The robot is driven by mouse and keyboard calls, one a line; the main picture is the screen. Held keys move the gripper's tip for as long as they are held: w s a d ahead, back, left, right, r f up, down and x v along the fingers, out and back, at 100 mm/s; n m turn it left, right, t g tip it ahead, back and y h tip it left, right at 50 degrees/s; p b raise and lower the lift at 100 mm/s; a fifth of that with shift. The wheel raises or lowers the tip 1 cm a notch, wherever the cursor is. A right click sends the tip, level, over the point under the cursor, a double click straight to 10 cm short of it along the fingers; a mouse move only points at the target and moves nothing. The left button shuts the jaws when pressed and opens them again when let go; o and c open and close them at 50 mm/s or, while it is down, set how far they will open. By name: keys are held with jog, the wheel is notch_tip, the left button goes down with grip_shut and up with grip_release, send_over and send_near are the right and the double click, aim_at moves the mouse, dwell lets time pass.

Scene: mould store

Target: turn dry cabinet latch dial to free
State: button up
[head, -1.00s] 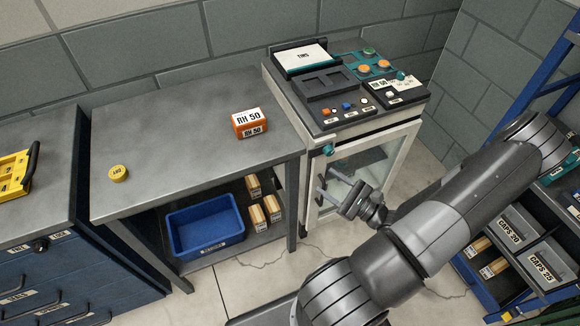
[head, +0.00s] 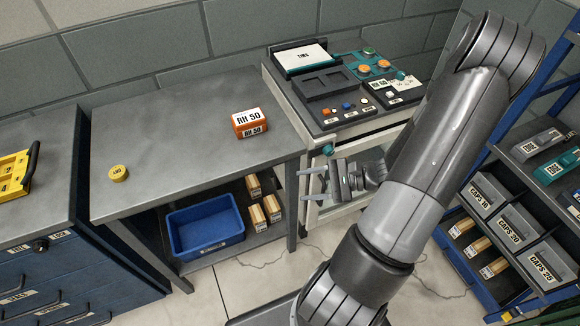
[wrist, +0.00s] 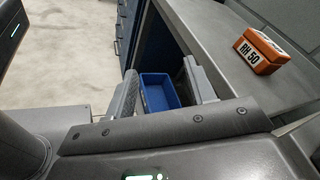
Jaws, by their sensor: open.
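The dry cabinet (head: 310,205) has a pale frame and a glass door, under the instrument top right of the bench. Its teal latch dial (head: 328,149) sits at the upper left of the front; its setting is too small to read. My gripper (head: 311,185) is open and empty in front of the door, a little below the dial and apart from it. Its fingers point left in the head view. In the wrist view the open fingers (wrist: 162,92) frame a blue bin beyond; the dial is not visible there. My arm and gripper hide much of the door.
An orange RH 50 box (head: 250,123) and a yellow disc (head: 118,173) lie on the grey bench (head: 185,130). A blue bin (head: 205,226) and wooden blocks sit below. A blue drawer unit (head: 65,275) with a dark dial (head: 40,245) stands left, a blue rack (head: 455,235) right.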

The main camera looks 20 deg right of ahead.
jog(key=s+a+r+n+g+h, duration=0.1)
jog(key=a+r+n+g+h, duration=0.1)
jog(key=r+n+h, duration=0.4)
jog(key=s+a+r+n+g+h, duration=0.2)
jog(key=a+r+n+h, duration=0.3)
jog(key=r, duration=0.3)
jog(key=shift+s+r+n+g+h, duration=0.25)
jog(key=shift+n+g+h, duration=0.15)
jog(key=shift+g+h, duration=0.3)
dwell(0.4)
jog(key=shift+r, duration=0.1)
notch_tip(320, 180, up, 10)
jog(key=s+a+n+t+h, duration=0.2)
jog(key=n+t, duration=0.1)
jog(key=t, duration=0.2)
jog(key=shift+s+a+n+h, duration=0.2)
jog(key=shift+s+n+h, duration=0.1)
jog(key=shift+s, duration=0.1)
dwell(1.5)
